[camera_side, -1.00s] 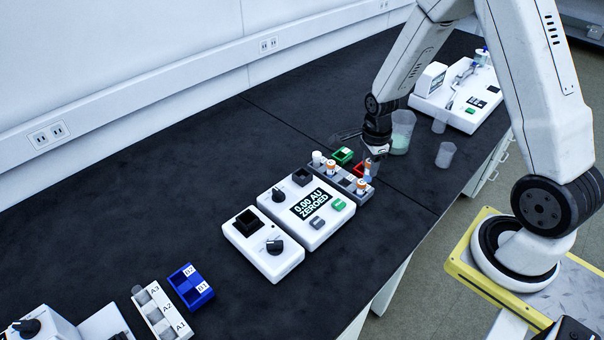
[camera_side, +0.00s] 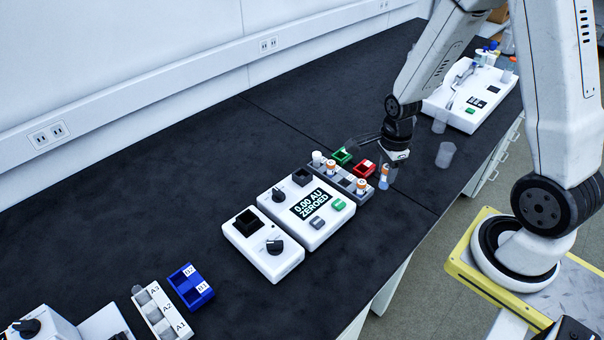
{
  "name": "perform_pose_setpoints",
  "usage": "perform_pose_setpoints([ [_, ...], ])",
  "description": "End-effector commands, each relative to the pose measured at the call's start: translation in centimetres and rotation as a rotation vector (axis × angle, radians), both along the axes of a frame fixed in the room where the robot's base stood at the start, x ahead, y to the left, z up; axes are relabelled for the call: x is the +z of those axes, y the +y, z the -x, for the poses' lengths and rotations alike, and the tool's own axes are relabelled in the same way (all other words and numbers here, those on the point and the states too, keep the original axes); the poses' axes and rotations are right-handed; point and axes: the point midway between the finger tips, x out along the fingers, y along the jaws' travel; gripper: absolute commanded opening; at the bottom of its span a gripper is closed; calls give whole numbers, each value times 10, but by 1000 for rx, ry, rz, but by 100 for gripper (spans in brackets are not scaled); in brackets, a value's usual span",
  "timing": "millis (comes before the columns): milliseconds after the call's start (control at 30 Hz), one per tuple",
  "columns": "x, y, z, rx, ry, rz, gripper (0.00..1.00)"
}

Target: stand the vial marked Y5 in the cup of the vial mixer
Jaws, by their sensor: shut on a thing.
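My gripper (camera_side: 388,172) is at the right of the grey rack, above the bench. It is shut on a small vial (camera_side: 384,182) with an orange part at the top and a bluish body. The vial hangs roughly upright, clear of the rack; its marking is too small to read. A white unit (camera_side: 268,262) with a dark square well (camera_side: 246,222) and a black knob stands left of the display unit; it may be the vial mixer, but no name on it can be read. The well looks empty.
The grey rack (camera_side: 345,182) holds several capped vials. Green (camera_side: 342,156) and red (camera_side: 364,168) holders are just behind it. The display unit (camera_side: 317,222) reads "0.00 AU ZEROED". A clear cup (camera_side: 446,154) stands at right. The bench's left middle is clear.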

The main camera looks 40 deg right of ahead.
Motion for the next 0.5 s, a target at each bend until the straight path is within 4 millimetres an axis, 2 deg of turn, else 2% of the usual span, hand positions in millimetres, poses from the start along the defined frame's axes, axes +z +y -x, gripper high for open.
perform_pose_setpoints([
  [333,0,1,-3,4,0,0,0],
  [500,-1,7,-17,23,0,0,0],
])
